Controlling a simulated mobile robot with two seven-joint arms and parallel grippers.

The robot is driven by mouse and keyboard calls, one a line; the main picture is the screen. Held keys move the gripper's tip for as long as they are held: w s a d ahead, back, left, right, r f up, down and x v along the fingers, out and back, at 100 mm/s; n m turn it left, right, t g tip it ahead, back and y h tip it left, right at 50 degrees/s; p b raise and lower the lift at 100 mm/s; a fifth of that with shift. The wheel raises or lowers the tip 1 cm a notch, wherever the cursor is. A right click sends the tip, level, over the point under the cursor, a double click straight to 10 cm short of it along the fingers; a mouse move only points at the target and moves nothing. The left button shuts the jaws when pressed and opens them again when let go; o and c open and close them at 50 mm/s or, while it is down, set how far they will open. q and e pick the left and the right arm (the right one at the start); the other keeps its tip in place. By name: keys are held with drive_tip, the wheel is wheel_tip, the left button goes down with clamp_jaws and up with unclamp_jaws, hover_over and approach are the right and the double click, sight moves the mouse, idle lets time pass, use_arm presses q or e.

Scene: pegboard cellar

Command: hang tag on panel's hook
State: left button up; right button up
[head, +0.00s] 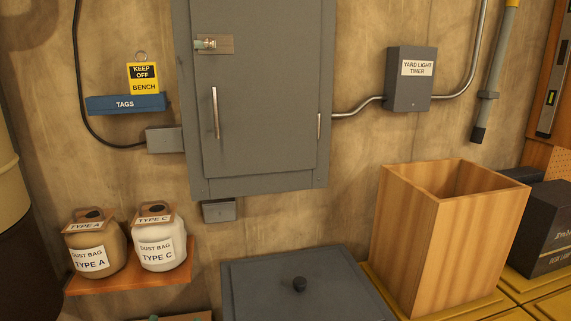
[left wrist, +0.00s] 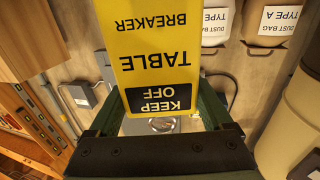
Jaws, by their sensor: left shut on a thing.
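A yellow tag (left wrist: 155,50) with a black KEEP OFF band fills the middle of the left wrist view, its print upside down, reading TABLE and BREAKER. My left gripper (left wrist: 160,115) is shut on it, with a dark green finger at each side. A metal loop (left wrist: 162,125) shows by the tag's black end. The grey panel (head: 262,120) is on the wall in the head view, its door closed. A small metal fitting (head: 207,44) sits on a plate at its upper left; its hook shape is hard to make out. My right gripper is in neither view.
Another yellow tag (head: 143,80), reading KEEP OFF BENCH, stands at the blue TAGS holder (head: 125,104) left of the panel. A timer box (head: 409,80) and conduit are on the right. Dust bags (head: 160,245), a grey lidded box (head: 290,288) and a wooden bin (head: 420,240) stand below.

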use_arm(q)
drive_tip(key=shift+s+a+f, duration=0.15)
drive_tip(key=shift+s+f, duration=0.1)
drive_tip(key=shift+s, duration=0.55)
drive_tip(key=shift+s+a+f, duration=0.1)
drive_tip(key=shift+s+f, duration=0.15)
drive_tip(key=shift+s, duration=0.5)
